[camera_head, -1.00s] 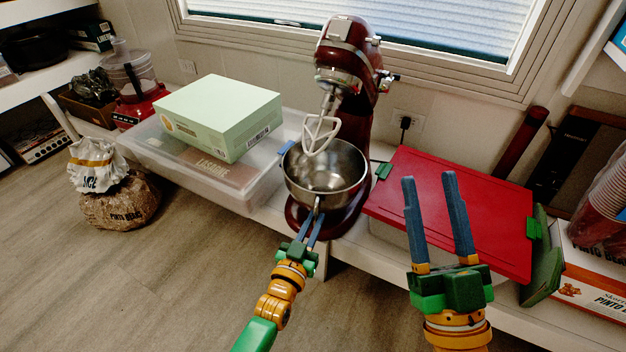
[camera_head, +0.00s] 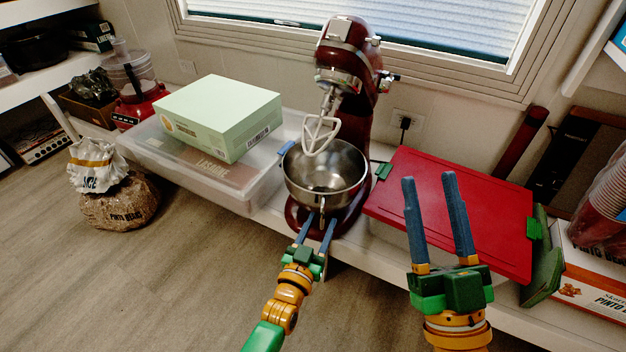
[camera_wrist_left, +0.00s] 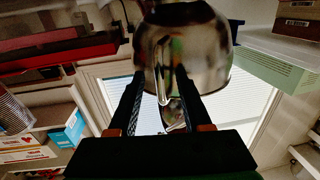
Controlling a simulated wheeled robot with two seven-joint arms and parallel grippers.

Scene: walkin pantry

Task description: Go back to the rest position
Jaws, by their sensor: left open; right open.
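My left gripper (camera_head: 316,228) is open just in front of the stand mixer, with its fingertips near the handle of the steel bowl (camera_head: 325,175). In the left wrist view its two fingers (camera_wrist_left: 157,85) stand apart on either side of the bowl's handle (camera_wrist_left: 163,70), and the bowl (camera_wrist_left: 205,55) is behind them. Whether a finger touches the bowl I cannot tell. My right gripper (camera_head: 428,180) is open and empty, over the front part of the red lid (camera_head: 480,205). The red stand mixer (camera_head: 350,70) has its head tilted up, with the white beater (camera_head: 320,137) above the bowl.
A pale green box (camera_head: 222,115) lies on a clear bin (camera_head: 215,195) at left. A pinto beans box (camera_head: 595,285) and stacked red cups (camera_head: 605,200) are at right. Sacks (camera_head: 118,205) stand on the floor. The floor at front left is free.

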